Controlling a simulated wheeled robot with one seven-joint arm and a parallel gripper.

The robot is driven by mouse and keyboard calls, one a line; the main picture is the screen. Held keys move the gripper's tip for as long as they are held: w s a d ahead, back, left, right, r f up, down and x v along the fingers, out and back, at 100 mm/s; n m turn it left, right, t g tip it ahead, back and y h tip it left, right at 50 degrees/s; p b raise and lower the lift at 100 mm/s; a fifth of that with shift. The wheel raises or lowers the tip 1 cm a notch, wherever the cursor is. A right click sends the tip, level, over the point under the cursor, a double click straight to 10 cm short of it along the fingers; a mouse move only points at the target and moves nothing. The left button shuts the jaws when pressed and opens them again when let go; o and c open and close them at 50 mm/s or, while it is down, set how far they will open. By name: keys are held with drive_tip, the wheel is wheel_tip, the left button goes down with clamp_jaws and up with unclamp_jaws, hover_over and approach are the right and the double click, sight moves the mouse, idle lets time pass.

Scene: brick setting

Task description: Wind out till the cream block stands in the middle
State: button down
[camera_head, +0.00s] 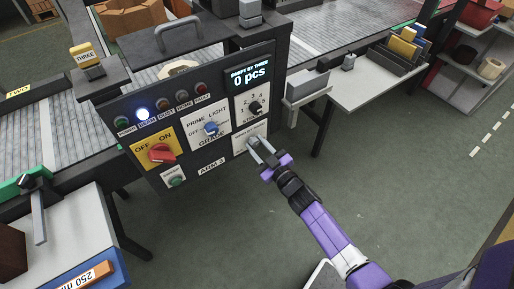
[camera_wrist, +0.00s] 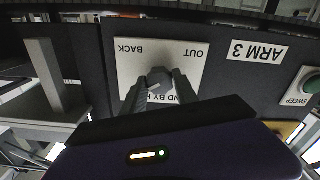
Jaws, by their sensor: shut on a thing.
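The dark control panel (camera_head: 192,165) marked ARM 3 stands in the middle of the head view. Its lower right plate (camera_head: 239,146) carries a hand-wind knob; in the wrist view, the upside-down plate (camera_wrist: 190,52) reads BACK and OUT. My gripper (camera_head: 256,147) is shut on the grey knob (camera_wrist: 159,77), with a finger on each side. The gripper mostly hides the knob in the head view. A pale cream piece (camera_head: 180,68) shows just behind the panel's top, partly covered; I cannot tell whether it is the cream block.
The panel also has a red OFF/ON switch (camera_head: 161,153), a blue grade knob (camera_head: 210,128), a black dial (camera_head: 256,107) and a green SWEEP button (camera_head: 175,181). The display (camera_head: 249,76) reads 0 pcs. A white side table (camera_head: 372,82) stands right. Floor below is open.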

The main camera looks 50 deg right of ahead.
drive_tip(key=n+b, duration=0.2)
drive_tip(key=n, duration=0.2)
drive_tip(key=shift+f+n, duration=0.1)
drive_tip(key=shift+n, duration=0.2)
drive_tip(key=n+b, duration=0.1)
drive_tip(key=n, duration=0.2)
drive_tip(key=shift+n, duration=0.5)
drive_tip(key=c, duration=0.9)
unclamp_jaws()
drive_tip(key=shift+c, duration=0.2)
drive_tip(key=shift+s, duration=0.1)
drive_tip(key=b+v, duration=0.1)
drive_tip(key=v, duration=0.6)
drive_tip(key=shift+s+a+b, duration=0.2)
drive_tip(key=shift+s+b, duration=0.15)
